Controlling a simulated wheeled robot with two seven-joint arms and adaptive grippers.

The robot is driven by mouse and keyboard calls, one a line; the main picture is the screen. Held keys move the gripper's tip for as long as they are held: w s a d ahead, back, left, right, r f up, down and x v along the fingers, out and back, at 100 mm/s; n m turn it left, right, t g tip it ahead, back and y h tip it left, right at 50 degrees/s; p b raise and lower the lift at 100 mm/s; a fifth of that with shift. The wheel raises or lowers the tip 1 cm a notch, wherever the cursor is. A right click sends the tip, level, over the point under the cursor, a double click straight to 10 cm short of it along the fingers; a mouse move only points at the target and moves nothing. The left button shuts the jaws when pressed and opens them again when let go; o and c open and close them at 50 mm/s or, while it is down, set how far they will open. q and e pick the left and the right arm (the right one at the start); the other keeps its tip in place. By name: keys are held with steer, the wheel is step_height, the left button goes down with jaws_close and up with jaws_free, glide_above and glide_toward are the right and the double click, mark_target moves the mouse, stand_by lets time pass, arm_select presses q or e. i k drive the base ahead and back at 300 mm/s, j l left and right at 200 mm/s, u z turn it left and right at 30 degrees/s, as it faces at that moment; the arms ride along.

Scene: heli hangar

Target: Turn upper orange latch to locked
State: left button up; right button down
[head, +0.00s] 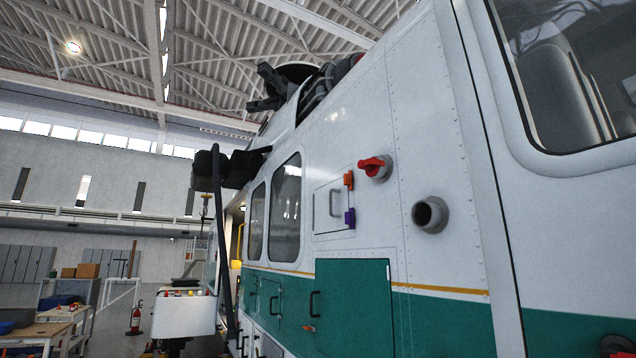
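A small orange latch (348,180) sits at the upper right edge of a small white access panel (322,208) on the helicopter's side. It looks upright, longer in height than in width. A purple latch (350,218) sits below it on the same edge. The panel looks flush with the hull and has a grey handle (332,204). A smaller orange latch (309,328) shows low on the green door. Neither of my grippers is in view.
A red rotary knob (374,167) on a grey base sticks out just right of the orange latch. A round grey pipe (430,214) juts out lower right. The green door (352,300) has a black handle (315,304). A cart (184,314) and workbench (40,330) stand at left.

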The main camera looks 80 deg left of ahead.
mark_target(348, 179)
steer(key=u, duration=2.4)
steer(key=k+j, duration=0.05)
